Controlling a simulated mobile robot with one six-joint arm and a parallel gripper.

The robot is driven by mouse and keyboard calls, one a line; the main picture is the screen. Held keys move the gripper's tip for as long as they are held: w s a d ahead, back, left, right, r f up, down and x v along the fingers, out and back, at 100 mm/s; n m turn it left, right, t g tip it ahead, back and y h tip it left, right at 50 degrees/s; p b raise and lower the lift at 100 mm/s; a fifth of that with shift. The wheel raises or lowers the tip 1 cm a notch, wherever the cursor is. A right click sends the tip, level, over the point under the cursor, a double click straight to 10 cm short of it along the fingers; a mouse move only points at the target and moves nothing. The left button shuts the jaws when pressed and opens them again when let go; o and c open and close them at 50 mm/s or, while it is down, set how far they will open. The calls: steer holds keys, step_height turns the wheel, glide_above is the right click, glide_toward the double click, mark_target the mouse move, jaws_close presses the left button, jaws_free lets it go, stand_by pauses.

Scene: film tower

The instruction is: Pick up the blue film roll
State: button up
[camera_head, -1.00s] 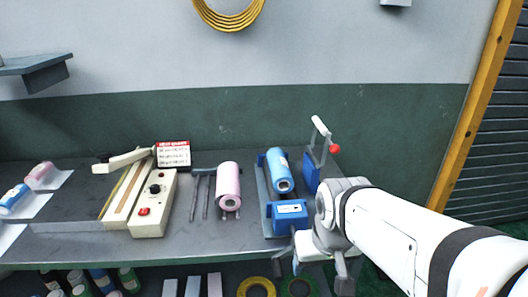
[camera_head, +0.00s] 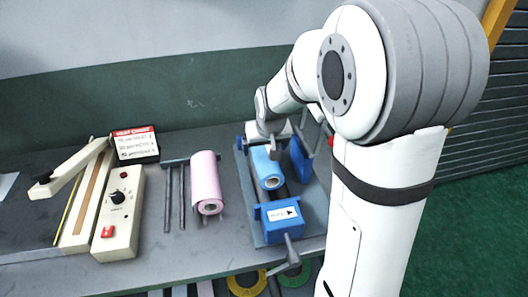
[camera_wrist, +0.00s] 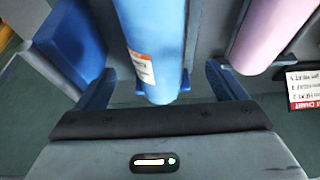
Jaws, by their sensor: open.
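The blue film roll (camera_head: 266,168) lies in a grey and blue holder (camera_head: 257,228) on the bench. Its far end is partly hidden by my gripper in the head view. In the wrist view the blue film roll (camera_wrist: 155,45) runs down the middle, with a white label on its side. My gripper (camera_head: 270,145) is over the roll's far end in the head view. In the wrist view my gripper (camera_wrist: 158,85) is open, with one finger on each side of the roll and a gap on both sides. I cannot tell how far down the fingers reach.
A pink roll (camera_head: 206,182) lies left of the holder, and it shows at the right in the wrist view (camera_wrist: 270,32). A cream heat sealer (camera_head: 120,205) and a red-topped sign (camera_head: 135,145) stand further left. A blue block (camera_wrist: 68,45) is beside the blue roll.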

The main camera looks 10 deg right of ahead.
mark_target(265, 152)
steer(key=x, duration=0.2)
steer(key=p+x, duration=0.1)
steer(key=x, duration=0.2)
steer(key=shift+w+d+f, duration=0.15)
steer(key=shift+d+f, duration=0.05)
steer(key=shift+f, duration=0.1)
steer(key=c, duration=1.5)
